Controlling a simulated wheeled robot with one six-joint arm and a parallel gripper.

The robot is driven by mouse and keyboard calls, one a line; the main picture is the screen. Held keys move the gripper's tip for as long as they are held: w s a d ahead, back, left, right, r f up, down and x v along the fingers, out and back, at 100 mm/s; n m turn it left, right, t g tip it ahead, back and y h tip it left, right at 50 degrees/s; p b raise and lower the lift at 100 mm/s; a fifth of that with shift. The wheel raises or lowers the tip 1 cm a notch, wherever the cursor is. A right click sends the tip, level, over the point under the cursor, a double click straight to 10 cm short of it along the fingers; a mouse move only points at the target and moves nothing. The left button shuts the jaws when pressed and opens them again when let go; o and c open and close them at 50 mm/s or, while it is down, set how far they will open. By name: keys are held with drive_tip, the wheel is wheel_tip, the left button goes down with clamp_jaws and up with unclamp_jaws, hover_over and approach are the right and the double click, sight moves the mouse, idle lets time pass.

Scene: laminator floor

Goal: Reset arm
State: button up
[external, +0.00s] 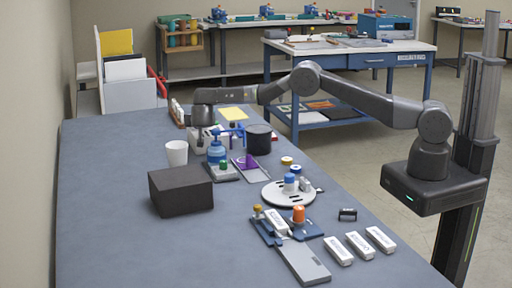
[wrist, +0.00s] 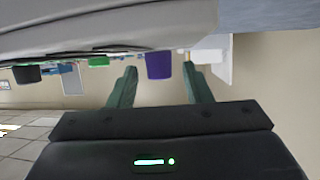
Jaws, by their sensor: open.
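My arm reaches from its base at the right across the workbench (external: 110,200) in the external view. My gripper (external: 205,120) is at the far end of the arm, above the back left of the bench; its fingertips are too small to make out there. In the wrist view my gripper (wrist: 159,72) shows two dark green fingers spread apart, with nothing held between them. A purple thing (wrist: 158,64) appears beyond and between the fingertips; I cannot tell its distance. The wrist picture looks upside down, with the bench along the top.
Near the gripper stand a blue bottle (external: 216,152), a white cup (external: 176,153) and a black cylinder (external: 257,139). A dark box (external: 181,190), a white round plate (external: 274,197) and several labelled white blocks (external: 337,250) lie nearer. The bench's front left is clear.

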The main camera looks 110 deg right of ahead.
drive_tip(key=shift+x, duration=0.85)
